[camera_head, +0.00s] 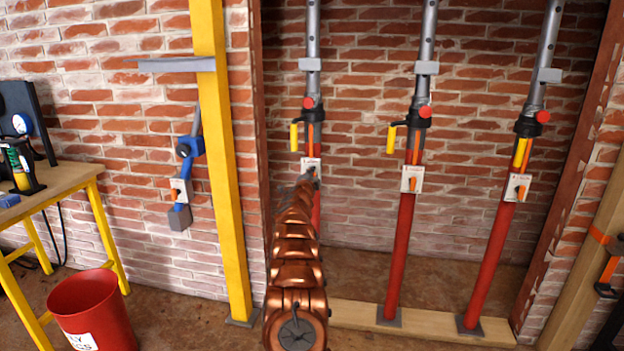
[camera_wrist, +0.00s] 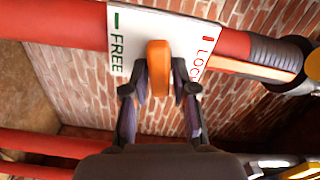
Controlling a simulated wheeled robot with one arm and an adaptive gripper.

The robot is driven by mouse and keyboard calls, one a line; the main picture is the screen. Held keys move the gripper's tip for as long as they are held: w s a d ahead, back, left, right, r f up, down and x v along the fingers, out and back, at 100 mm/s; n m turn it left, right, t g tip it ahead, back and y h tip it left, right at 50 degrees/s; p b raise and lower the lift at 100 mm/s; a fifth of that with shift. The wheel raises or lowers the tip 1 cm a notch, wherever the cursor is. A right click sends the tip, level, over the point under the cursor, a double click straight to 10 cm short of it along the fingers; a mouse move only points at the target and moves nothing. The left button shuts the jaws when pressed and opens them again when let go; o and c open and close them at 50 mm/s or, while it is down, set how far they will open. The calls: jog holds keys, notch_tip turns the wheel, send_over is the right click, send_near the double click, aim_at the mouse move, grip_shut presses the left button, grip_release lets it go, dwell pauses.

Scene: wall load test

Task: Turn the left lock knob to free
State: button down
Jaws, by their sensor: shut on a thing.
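The left lock knob (camera_wrist: 159,64) is an orange bar on a white plate (camera_wrist: 180,12) fixed to the left red prop (camera_head: 316,215). In the wrist view it stands between the green FREE mark on the left and the red LOCK mark on the right, pointing at neither label squarely. My gripper (camera_wrist: 160,88) is shut on the knob, one finger on each side. In the head view the white plate (camera_head: 311,161) shows above my copper-coloured arm; the arm's end hides the knob there.
Two more props, the middle (camera_head: 399,250) and right (camera_head: 492,260), stand to the right with orange knobs on white plates. A yellow post (camera_head: 225,180) stands left of my arm. A yellow workbench (camera_head: 60,180) and red bucket (camera_head: 92,310) are at the far left.

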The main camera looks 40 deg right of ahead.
jog(key=shift+f+m+b, duration=0.2)
jog(key=shift+m+b, duration=0.2)
jog(key=shift+m, duration=0.8)
jog(key=c, duration=1.1)
grip_release()
jog(key=shift+a+r, duration=0.1)
jog(key=shift+a, duration=0.05)
